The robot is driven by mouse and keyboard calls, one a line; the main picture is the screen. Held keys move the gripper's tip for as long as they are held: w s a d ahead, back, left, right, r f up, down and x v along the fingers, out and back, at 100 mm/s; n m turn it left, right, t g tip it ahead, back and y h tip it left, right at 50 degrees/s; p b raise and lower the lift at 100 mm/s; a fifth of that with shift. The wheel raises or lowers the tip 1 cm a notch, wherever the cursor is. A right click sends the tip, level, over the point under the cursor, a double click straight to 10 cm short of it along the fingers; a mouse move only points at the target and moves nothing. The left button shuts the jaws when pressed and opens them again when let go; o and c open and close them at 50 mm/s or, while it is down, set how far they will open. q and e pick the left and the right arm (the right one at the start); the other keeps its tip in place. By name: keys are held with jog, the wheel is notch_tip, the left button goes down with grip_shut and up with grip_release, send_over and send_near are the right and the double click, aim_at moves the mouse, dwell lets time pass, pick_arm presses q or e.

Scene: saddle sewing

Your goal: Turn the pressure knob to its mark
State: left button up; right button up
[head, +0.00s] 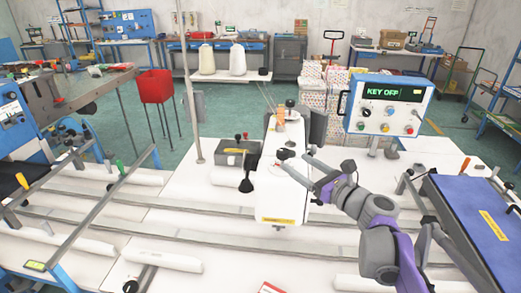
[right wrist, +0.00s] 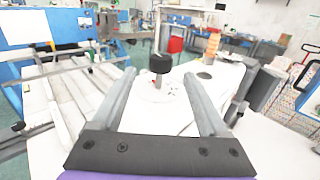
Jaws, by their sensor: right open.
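The pressure knob (right wrist: 160,63) is a black cap on a short stem. It stands over a round white dial (right wrist: 158,90) with red and dark marks on top of the white sewing machine (head: 283,200). In the head view the knob (head: 285,154) is just left of my right gripper (head: 300,170). My right gripper is open, and in the right wrist view its two grey fingers (right wrist: 160,82) point toward the knob, one to each side. I cannot tell whether either finger touches it. Which way the knob points is too small to read. My left gripper is not in view.
A control box (head: 388,106) reading "KEY OFF" stands behind right. An orange stacked piece (right wrist: 212,46) and another black knob (head: 290,103) are on the machine's far end. A grey box (head: 238,156) with levers sits left. A blue-topped table (head: 470,215) is at right.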

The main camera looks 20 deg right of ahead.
jog(key=p+x, duration=0.1)
jog(key=x, duration=0.9)
jog(key=shift+w+d, duration=0.1)
jog(key=shift+w, duration=0.05)
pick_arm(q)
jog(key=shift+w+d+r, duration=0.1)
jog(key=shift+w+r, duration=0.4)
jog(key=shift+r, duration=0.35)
pick_arm(e)
grip_shut()
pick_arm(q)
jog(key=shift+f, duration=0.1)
pick_arm(e)
jog(key=shift+y, duration=0.3)
